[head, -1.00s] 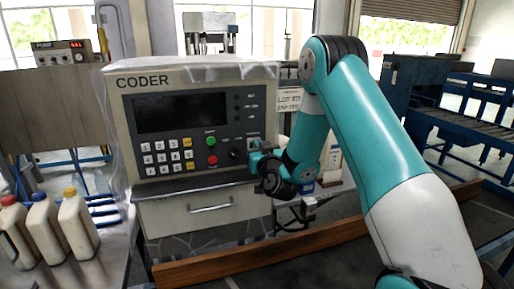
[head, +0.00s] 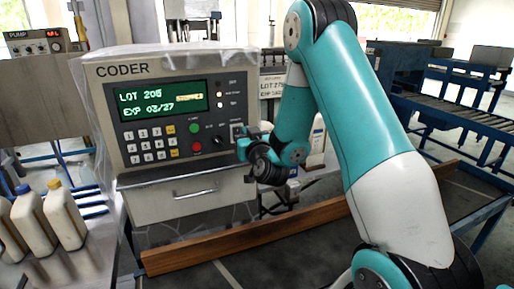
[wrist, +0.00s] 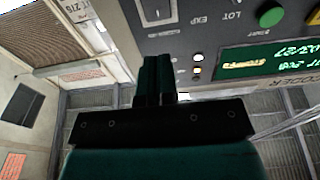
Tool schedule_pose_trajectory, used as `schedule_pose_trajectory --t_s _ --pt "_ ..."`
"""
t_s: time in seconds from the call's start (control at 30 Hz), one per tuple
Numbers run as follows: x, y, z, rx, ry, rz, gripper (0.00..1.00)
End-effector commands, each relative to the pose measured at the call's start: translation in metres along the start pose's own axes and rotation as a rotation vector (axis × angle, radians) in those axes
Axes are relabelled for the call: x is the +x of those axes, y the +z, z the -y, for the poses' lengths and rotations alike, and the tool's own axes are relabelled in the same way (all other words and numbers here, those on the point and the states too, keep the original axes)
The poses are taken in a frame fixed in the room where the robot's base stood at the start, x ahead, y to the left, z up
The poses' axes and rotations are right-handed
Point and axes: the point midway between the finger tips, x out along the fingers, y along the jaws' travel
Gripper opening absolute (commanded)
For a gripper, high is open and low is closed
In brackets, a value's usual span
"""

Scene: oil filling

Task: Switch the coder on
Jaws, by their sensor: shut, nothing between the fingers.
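The coder (head: 160,77) is a beige box with a front panel. Its screen (head: 163,103) is lit green and reads "LOT 205" and "EXP 03/27", with a small yellow field at right. Small lamps right of the screen glow. A rocker switch (head: 237,131) sits at the panel's lower right; it also shows at the top of the wrist view (wrist: 157,12). My gripper (head: 243,148) is shut and empty, close to the panel by that switch.
A green button (head: 194,128), a red button (head: 196,147) and a keypad (head: 151,144) are on the panel. A drawer (head: 185,199) is below. Bottles (head: 64,215) stand at left, a pump unit (head: 38,41) behind. A wooden rail (head: 250,236) crosses in front.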

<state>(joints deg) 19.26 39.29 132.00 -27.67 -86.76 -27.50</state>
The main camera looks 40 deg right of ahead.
Motion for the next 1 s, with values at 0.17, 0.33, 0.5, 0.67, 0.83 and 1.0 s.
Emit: schedule_pose_trajectory --t_s 0.17,0.33,0.5,0.67,0.83,1.0 --pt "-0.034 -0.004 0.003 0.001 -0.004 -0.003 0.0" --pt "-0.061 -0.013 0.004 0.002 -0.005 -0.003 0.0" --pt "-0.065 -0.021 0.002 0.001 0.007 0.008 0.0" --pt "-0.069 -0.022 0.0 0.002 0.017 0.011 0.0" --pt "-0.076 -0.024 0.001 0.0 0.014 0.01 0.0" --pt "-0.083 -0.025 0.002 0.001 0.005 0.005 0.0"
